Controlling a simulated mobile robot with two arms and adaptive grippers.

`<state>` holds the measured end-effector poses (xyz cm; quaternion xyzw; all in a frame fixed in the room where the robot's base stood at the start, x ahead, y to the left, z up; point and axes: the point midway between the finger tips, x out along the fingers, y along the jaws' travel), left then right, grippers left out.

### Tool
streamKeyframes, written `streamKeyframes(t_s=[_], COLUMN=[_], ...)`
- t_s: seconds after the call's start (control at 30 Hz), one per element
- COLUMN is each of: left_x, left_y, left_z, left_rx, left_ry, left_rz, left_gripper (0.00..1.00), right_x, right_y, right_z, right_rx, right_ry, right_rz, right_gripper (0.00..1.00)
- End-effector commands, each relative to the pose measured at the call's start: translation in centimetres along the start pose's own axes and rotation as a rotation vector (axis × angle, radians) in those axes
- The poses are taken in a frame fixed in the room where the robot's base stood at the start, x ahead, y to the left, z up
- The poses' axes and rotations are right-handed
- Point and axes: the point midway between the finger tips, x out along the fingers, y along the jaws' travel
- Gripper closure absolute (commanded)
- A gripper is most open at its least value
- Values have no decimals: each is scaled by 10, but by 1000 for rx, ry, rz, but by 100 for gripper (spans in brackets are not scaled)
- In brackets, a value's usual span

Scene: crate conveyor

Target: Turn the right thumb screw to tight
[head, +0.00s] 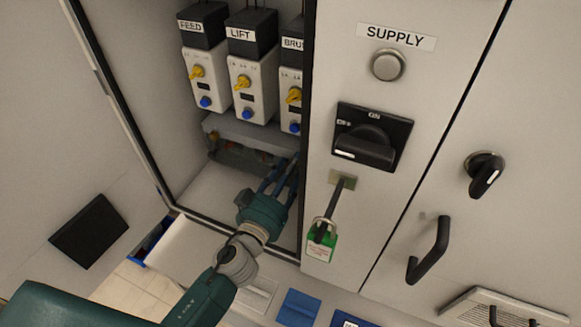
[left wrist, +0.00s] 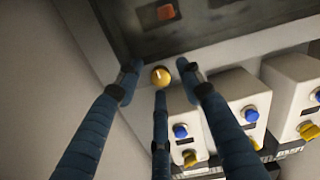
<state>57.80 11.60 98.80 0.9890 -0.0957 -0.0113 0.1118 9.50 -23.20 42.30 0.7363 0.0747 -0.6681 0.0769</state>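The right thumb screw (left wrist: 161,76) is a round gold knob with a pale mark, on the grey bar below the breakers; the left wrist view shows it upside down. In the head view my gripper hides it. My left gripper (head: 281,172) reaches into the cabinet from below. In the left wrist view its three blue fingers (left wrist: 160,85) are spread, two flanking the knob and one in front of it. They look apart from the knob; I cannot tell whether any finger touches it. Another gold screw (head: 213,135) shows at the bar's left end. My right gripper is not in view.
Breakers labelled FEED (head: 204,75), LIFT (head: 251,85) and BRUSH, partly cut off (head: 291,90), sit above the grey bar (head: 250,133). The cabinet's right post carries a SUPPLY switch (head: 366,140) and a green padlock (head: 321,245). A dark recess lies below the bar.

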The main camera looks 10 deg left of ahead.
Motion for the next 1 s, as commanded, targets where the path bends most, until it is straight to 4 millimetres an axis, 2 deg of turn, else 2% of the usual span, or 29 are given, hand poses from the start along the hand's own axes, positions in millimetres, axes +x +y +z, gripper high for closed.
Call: streamKeyframes(t_s=[0.03,0.17,0.2,0.67,1.0], left_x=[0,0,0,0,-1], left_y=[0,0,0,0,-1], left_z=[0,0,0,1,1], left_rx=[0,0,0,87,363], left_ry=[0,0,0,-1,-1], left_rz=[0,0,0,-1,-1], left_gripper=[72,98,100,100,100], right_x=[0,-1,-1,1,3], right_y=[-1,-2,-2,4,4], right_z=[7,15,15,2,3], right_rx=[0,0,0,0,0], right_ry=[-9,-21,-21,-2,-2], right_rz=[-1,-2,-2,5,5], right_gripper=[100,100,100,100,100])
